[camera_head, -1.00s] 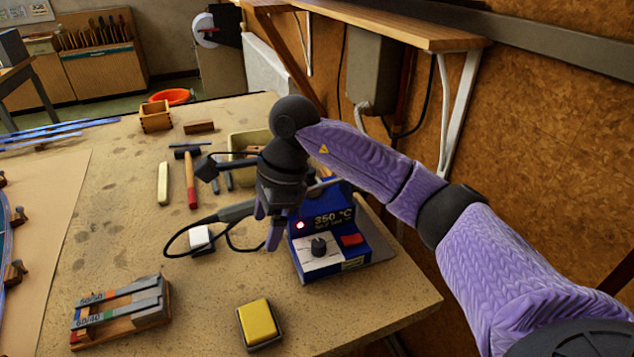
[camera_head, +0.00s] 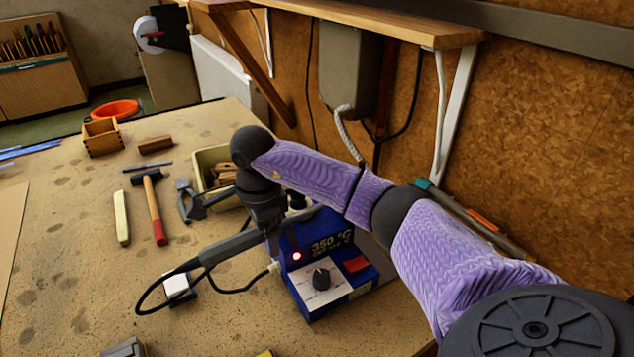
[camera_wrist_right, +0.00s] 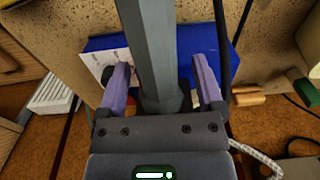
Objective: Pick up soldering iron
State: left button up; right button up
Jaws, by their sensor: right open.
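The soldering iron (camera_head: 230,247) has a dark grey handle and a black cable that loops to the left. It slants at the left of the blue soldering station (camera_head: 330,283), whose display reads 350 °C and whose red light is lit. My right gripper (camera_head: 272,238) is at the handle's upper end, beside the station. In the right wrist view the grey handle (camera_wrist_right: 150,35) runs between the two purple fingers (camera_wrist_right: 160,68). The fingers are open, with a gap on each side of it. The iron's tip is hidden. My left gripper is not in view.
A hammer (camera_head: 153,210), pliers (camera_head: 187,202), a pale stick (camera_head: 121,218) and a cream bin (camera_head: 204,160) lie left of my right arm. A small white block (camera_head: 177,287) is by the cable. The shelf (camera_head: 400,27) and wall are close on the right.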

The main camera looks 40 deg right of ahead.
jog(key=shift+f, duration=0.2)
jog(key=shift+c, duration=0.2)
jog(key=shift+c, duration=1.2)
grip_shut()
jog(key=shift+r, duration=0.1)
